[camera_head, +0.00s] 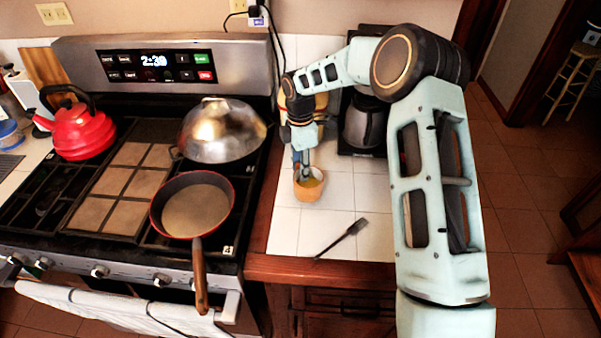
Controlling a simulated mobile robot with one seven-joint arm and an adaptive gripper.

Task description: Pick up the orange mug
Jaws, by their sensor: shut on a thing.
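The orange mug (308,190) stands upright, or nearly so, on the white tiled counter to the right of the stove. Its open top faces up and shows a yellowish inside. My gripper (303,168) reaches down to the mug from above and is shut on its rim at the back. The fingertips are small in this view and partly hidden at the mug's edge. I cannot tell whether the mug's base touches the tiles.
A black spatula (343,238) lies on the counter in front of the mug. A coffee maker (364,122) stands behind, close to my arm. On the stove at left are a red-rimmed pan (194,207), a metal wok (222,131) and a red kettle (82,131).

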